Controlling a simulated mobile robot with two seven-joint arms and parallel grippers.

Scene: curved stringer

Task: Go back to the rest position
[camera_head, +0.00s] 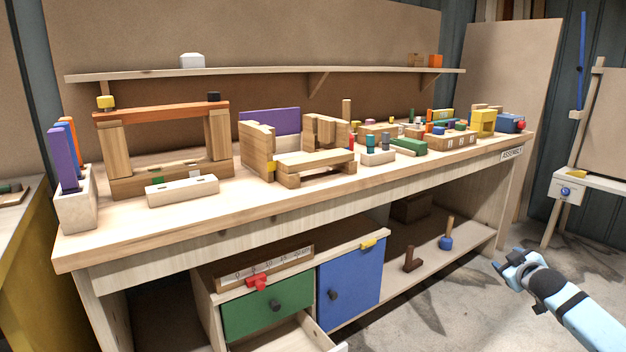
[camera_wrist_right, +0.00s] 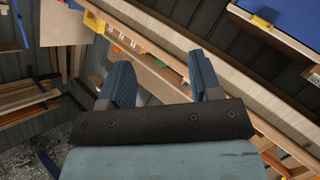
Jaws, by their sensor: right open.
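My right gripper (camera_head: 516,268) is at the lower right of the head view, over the floor in front of the workbench (camera_head: 240,205). It is apart from the bench and holds nothing. In the right wrist view its two blue fingers (camera_wrist_right: 165,82) stand apart with nothing between them. My left gripper is not in either view.
The bench top carries wooden assemblies, including an orange-topped frame (camera_head: 160,110) and a purple-backed piece (camera_head: 270,121). Below are a green drawer (camera_head: 250,309), a pulled-out lower drawer (camera_head: 290,335) and a blue door (camera_head: 350,285). Open floor (camera_head: 440,310) lies around my right gripper.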

